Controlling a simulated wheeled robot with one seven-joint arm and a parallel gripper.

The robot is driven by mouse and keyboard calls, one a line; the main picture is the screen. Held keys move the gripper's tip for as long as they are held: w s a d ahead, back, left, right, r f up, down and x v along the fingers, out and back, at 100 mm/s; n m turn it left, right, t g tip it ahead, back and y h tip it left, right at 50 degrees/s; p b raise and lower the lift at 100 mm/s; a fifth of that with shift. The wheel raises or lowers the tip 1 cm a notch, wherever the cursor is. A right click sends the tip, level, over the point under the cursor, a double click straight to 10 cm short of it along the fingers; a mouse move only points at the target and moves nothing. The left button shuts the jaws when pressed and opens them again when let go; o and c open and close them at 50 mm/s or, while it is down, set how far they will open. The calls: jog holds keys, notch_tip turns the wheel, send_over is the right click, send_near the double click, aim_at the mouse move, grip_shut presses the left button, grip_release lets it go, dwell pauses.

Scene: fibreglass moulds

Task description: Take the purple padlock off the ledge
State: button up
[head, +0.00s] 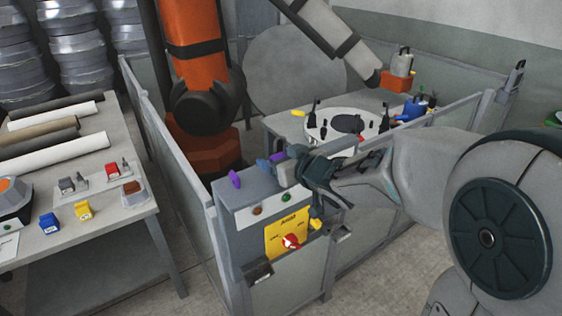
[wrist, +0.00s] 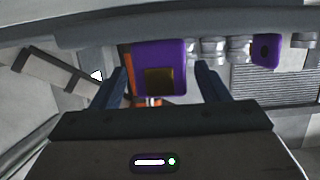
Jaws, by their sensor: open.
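The purple padlock (wrist: 160,58), with a dark brassy patch on its face, shows in the wrist view between the two fingers of my gripper (wrist: 161,70). The fingers are apart, with a visible gap on each side of it. In the head view my gripper (head: 288,163) reaches left over the top ledge (head: 248,192) of the grey control cabinet. Small purple parts (head: 263,165) show just left of the fingers there; the padlock is partly hidden by my gripper. Another purple item (head: 234,178) stands at the ledge's left end and also shows in the wrist view (wrist: 265,50).
The grey cabinet front carries a yellow panel (head: 273,238) with a red knob (head: 291,242). An orange robot arm (head: 190,40) stands behind the fence (head: 178,150). A table (head: 105,222) with rolls and small boxes is at left. Open floor lies between table and cabinet.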

jog(key=shift+x, duration=0.9)
jog(key=c, duration=1.1)
jog(key=shift+c, duration=0.2)
